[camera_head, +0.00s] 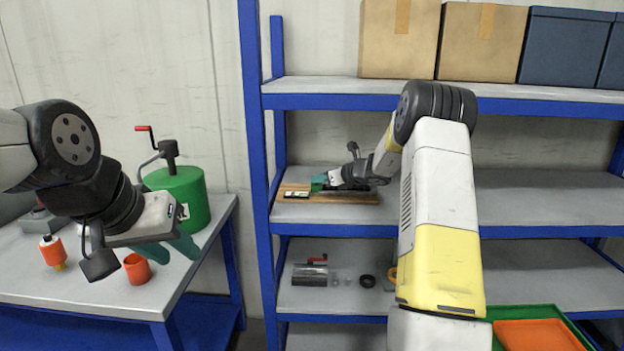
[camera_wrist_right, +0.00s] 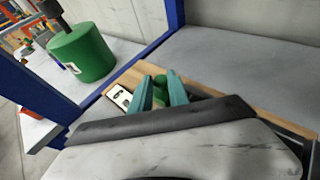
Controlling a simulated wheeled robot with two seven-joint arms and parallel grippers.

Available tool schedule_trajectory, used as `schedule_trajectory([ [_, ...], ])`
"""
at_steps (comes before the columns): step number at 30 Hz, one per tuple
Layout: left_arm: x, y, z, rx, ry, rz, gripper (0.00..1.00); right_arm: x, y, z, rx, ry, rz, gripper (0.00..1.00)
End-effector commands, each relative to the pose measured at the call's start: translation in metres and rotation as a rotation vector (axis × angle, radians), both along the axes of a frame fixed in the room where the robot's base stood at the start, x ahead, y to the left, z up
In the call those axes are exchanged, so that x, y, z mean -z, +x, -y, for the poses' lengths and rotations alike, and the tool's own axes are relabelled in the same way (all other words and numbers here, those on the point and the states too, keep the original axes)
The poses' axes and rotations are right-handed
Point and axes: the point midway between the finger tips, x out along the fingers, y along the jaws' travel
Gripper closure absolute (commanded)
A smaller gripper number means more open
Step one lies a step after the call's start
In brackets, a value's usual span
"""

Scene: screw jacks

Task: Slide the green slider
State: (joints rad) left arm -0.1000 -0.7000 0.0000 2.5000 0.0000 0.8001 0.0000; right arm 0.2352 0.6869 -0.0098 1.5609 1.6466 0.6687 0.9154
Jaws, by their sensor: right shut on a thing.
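A wooden board (camera_head: 345,197) lies on the middle shelf at its left end, with a white label plate (camera_head: 296,194) on it. The board also shows in the right wrist view (camera_wrist_right: 131,76). The green slider (camera_wrist_right: 160,91) stands on the board between the two teal fingers of my right gripper (camera_wrist_right: 161,90). My right gripper (camera_head: 319,181) is shut on it; the slider's lower part and its track are largely hidden by the fingers and the gripper body. My left gripper (camera_head: 170,249) is empty, its teal fingers apart, in front of the grey table at the left.
A green canister (camera_head: 182,196) with a red-handled crank, an orange cup (camera_head: 137,268) and an orange-white bottle (camera_head: 52,252) stand on the left table (camera_head: 100,297). A blue shelf post (camera_head: 256,150) rises just left of the board. The middle shelf's right side is clear.

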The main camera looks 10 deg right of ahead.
Motion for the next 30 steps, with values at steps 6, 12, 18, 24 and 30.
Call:
schedule_trajectory([
  [6, 0.0, 0.0, 0.0, 0.0, 0.0, 0.0, 0.64, 0.0, 0.003, -0.011, 0.0, 0.0, 0.001, 1.0],
  [12, 0.0, 0.0, 0.0, 0.0, 0.0, 0.0, 0.64, 0.0, 0.009, -0.043, 0.0, 0.0, 0.001, 1.0],
  [18, 0.0, 0.0, 0.0, 0.0, 0.0, 0.0, 0.64, 0.0, 0.01, -0.048, -0.001, 0.001, 0.001, 1.0],
  [24, 0.0, 0.0, 0.0, 0.0, 0.0, 0.0, 0.64, 0.0, 0.01, -0.049, -0.002, 0.002, 0.001, 0.59],
  [30, 0.0, 0.0, 0.0, 0.0, 0.0, 0.0, 0.64, 0.0, 0.01, -0.048, -0.001, 0.0, 0.0, 0.59],
])
